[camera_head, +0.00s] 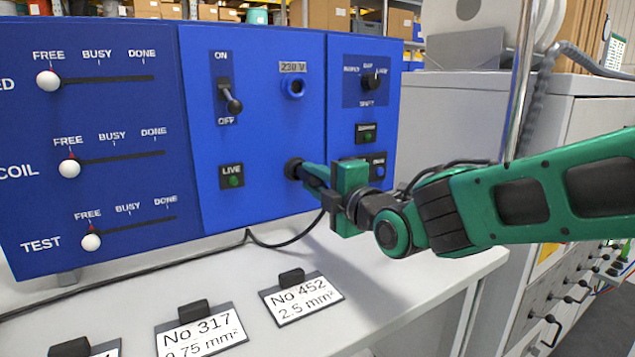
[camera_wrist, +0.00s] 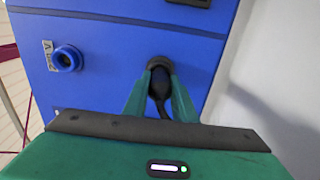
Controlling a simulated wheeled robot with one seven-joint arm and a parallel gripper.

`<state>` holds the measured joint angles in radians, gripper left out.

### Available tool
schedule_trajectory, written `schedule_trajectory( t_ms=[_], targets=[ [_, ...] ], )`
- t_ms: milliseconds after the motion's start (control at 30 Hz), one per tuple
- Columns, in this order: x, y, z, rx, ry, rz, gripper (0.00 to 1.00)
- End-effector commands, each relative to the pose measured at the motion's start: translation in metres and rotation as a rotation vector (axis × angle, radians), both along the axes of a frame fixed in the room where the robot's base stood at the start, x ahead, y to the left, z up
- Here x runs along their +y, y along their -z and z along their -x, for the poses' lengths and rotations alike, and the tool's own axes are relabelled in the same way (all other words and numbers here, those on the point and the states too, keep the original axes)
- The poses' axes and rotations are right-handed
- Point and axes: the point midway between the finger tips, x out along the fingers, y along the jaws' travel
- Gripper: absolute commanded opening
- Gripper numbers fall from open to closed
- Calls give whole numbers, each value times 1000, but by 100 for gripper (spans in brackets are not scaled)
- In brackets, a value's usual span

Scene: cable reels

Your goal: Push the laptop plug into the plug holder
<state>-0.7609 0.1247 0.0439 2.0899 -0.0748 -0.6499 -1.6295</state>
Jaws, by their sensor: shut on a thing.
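My gripper (camera_head: 306,174) is at the blue panel, with its green fingers pointing at a black round plug holder (camera_head: 292,168) below the 230 V socket. In the wrist view, the fingers (camera_wrist: 160,88) are shut on the black laptop plug (camera_wrist: 158,84). The plug's front end is at the dark ring of the holder (camera_wrist: 159,62). I cannot tell how deep it sits in the ring. The plug is mostly hidden by the fingers in the head view. Its black cable (camera_head: 290,240) hangs below the gripper and runs left over the bench.
The blue 230 V socket (camera_head: 293,87) is above the holder. An ON/OFF lever (camera_head: 231,101) and a LIVE button (camera_head: 232,177) are to its left. Labelled cards (camera_head: 302,297) with black blocks lie on the pale bench (camera_head: 400,285). A grey cabinet (camera_head: 540,120) stands at right.

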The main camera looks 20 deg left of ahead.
Motion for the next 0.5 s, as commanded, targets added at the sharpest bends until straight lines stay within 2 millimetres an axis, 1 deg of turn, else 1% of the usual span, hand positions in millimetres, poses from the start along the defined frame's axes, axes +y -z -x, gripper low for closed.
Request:
schedule_trajectory(
  t_ms=[500],
  targets=[
    [7,-1,-6,-1,0,-1,0]
  ],
)
